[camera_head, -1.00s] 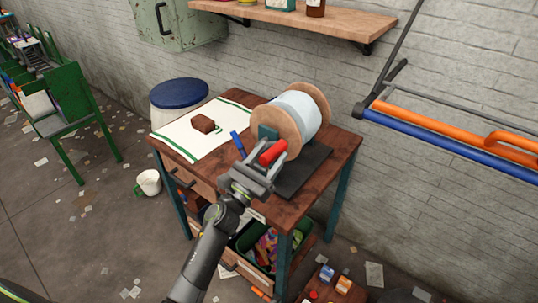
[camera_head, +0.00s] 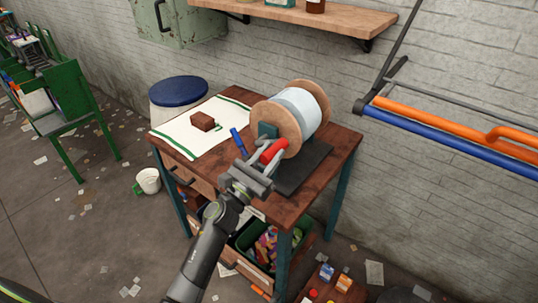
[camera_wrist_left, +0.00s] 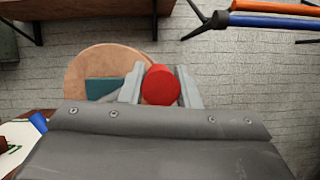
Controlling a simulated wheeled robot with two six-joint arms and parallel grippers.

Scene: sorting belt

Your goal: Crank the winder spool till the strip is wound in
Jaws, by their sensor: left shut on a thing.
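The winder spool (camera_head: 280,120) has wooden flanges and a pale wound band between them, and stands on a dark base (camera_head: 304,170) on the wooden table. Its red crank handle (camera_head: 274,152) points toward me, and the red handle (camera_wrist_left: 161,86) also shows in the left wrist view. My left gripper (camera_head: 262,158) is shut on the red handle, one finger on each side of it. A white strip with green edges (camera_head: 180,140) lies flat on the table, left of the spool. Where it meets the spool is hidden. My right gripper is not in view.
A brown block (camera_head: 203,122) lies on the strip, and a blue marker-like object (camera_head: 238,143) lies near the spool. A wooden shelf (camera_head: 300,20) hangs above. Orange and blue bars (camera_head: 450,130) fill the right side. A white mug (camera_head: 149,181) is on the floor.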

